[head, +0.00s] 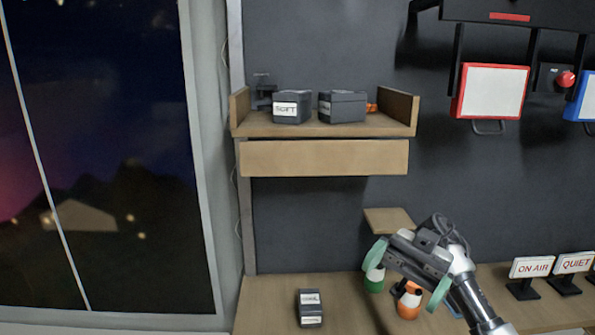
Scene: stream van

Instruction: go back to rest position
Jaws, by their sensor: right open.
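My right gripper (405,281) is above the wooden counter (262,305), right of centre in the head view. Its two green fingers are spread apart, and I see nothing held between them. Its arm comes in from the lower right. A green-and-white item (374,280) and an orange-and-white item (409,302) are at the gripper, partly covered by it. I cannot tell whether the gripper touches them. My left gripper is not in view.
A wooden shelf (325,158) holds a dark box labelled "SOFT" (291,107) and another dark box (342,106). A labelled dark box (310,308) lies on the counter. An ON AIR sign (531,267) and a QUIET sign (574,263) stand right. Red-framed panel (492,91) hangs above.

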